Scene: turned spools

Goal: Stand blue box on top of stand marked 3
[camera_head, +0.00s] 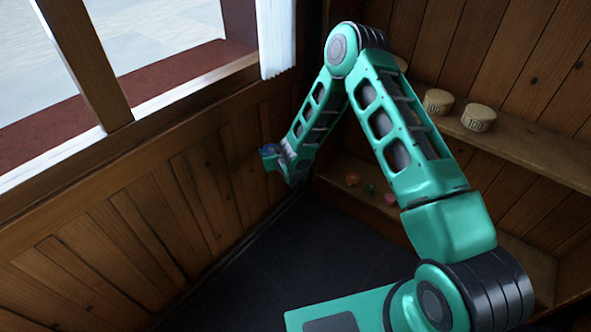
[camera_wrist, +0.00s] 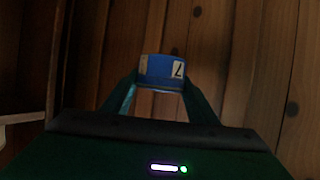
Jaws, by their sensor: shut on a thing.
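The blue box (camera_wrist: 152,68) is between the two fingers of my gripper (camera_wrist: 160,84) in the wrist view, with a pale label bearing a dark mark like a 7. My gripper is shut on it. In the head view, my gripper (camera_head: 270,157) is at the left, in front of the panelled wall below the window, with a small bit of blue box (camera_head: 268,149) showing. Round pale wooden stands, one (camera_head: 438,101) and another (camera_head: 479,117), are on the upper shelf at the right; their dark markings are too small to read surely. No stand clearly reads 3.
The upper shelf (camera_head: 540,157) runs along the right wall, partly hidden by my arm. Another pale round thing (camera_head: 401,63) peeks out behind the arm. Small orange (camera_head: 352,180), green (camera_head: 370,188) and pink (camera_head: 390,199) things lie on a lower shelf. The dark floor (camera_head: 300,260) is clear.

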